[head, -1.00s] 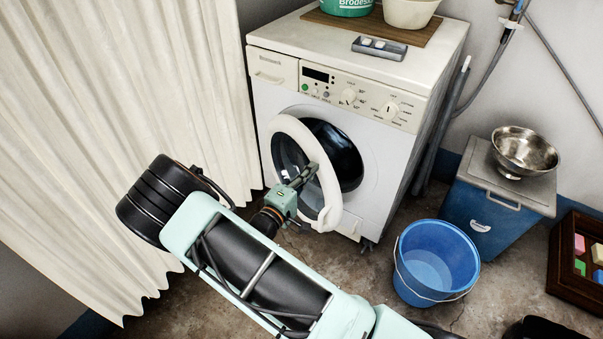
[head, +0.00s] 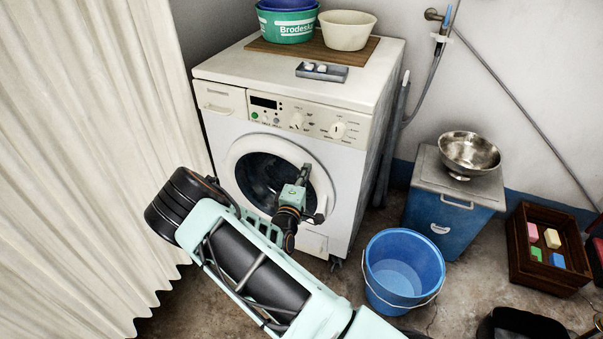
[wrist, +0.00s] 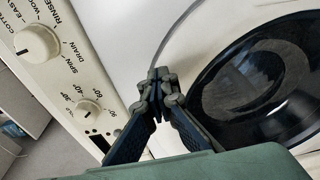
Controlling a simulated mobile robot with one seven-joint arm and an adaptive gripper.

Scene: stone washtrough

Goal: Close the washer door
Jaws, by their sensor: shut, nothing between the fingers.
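The white washer (head: 355,178) stands against the back wall. Its round door (head: 258,176) has a white ring and dark glass, and it lies flat or nearly flat against the front. I cannot tell whether it is latched. In the wrist view the door's dark glass (wrist: 262,85) fills the right side. My gripper (head: 305,170) is in front of the right part of the door and hides some of its ring. In the wrist view my gripper (wrist: 158,80) has its fingertips together with nothing between them. Whether they touch the door is unclear.
A white curtain (head: 95,150) hangs at the left. A blue bucket (head: 402,270) stands on the floor to the right, before a blue box (head: 445,205) bearing a metal bowl (head: 469,152). A wooden crate (head: 525,270) of coloured blocks is further right. Basins (head: 347,32) stand on the washer.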

